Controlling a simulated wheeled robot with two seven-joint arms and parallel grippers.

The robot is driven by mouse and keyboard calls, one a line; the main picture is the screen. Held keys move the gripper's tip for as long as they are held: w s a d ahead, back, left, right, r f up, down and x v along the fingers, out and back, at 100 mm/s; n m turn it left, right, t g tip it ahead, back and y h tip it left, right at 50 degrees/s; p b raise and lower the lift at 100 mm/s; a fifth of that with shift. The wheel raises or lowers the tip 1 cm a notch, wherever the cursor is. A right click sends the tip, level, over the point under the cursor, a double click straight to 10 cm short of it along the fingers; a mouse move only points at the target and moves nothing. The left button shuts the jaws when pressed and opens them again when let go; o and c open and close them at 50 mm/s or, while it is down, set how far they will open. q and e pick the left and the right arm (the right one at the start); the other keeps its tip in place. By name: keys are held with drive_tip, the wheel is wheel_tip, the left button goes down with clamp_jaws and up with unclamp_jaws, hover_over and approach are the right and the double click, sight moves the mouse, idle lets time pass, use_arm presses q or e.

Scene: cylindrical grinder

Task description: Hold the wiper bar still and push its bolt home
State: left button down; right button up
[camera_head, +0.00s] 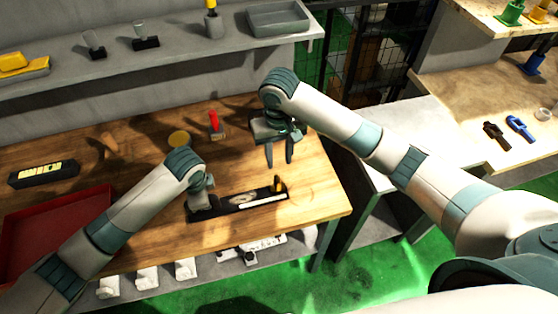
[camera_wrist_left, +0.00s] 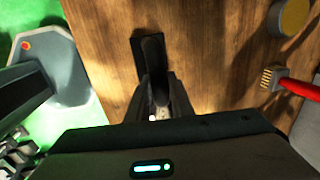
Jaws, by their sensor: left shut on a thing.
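The wiper bar (camera_head: 238,202), a long dark piece with pale parts along it, lies near the front edge of the wooden table. A small brass-coloured bolt (camera_head: 278,183) stands up at its right end; how deep it sits I cannot tell. My left gripper (camera_head: 203,209) is at the bar's left end and shut on it. In the left wrist view the dark bar (camera_wrist_left: 151,50) runs up from between the left fingers (camera_wrist_left: 160,100). My right gripper (camera_head: 279,155) is open and empty, fingers down, above the bolt and apart from it.
A red-handled brush (camera_head: 213,122) and a round yellowish disc (camera_head: 179,139) lie behind the bar. A red tray (camera_head: 95,200) and a black box (camera_head: 43,175) are at the left. The table's front edge is close to the bar.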

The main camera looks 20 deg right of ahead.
idle(0.3)
use_arm(q)
drive_tip(key=c, duration=1.5)
unclamp_jaws()
drive_tip(key=shift+r, duration=0.15)
drive_tip(key=r, duration=0.3)
drive_tip(key=s+r, duration=0.1)
drive_tip(key=r, duration=0.3)
drive_tip(key=s+r, duration=0.1)
drive_tip(key=r, duration=0.3)
drive_tip(key=shift+s+r, duration=0.15)
drive_tip(key=shift+r, duration=0.1)
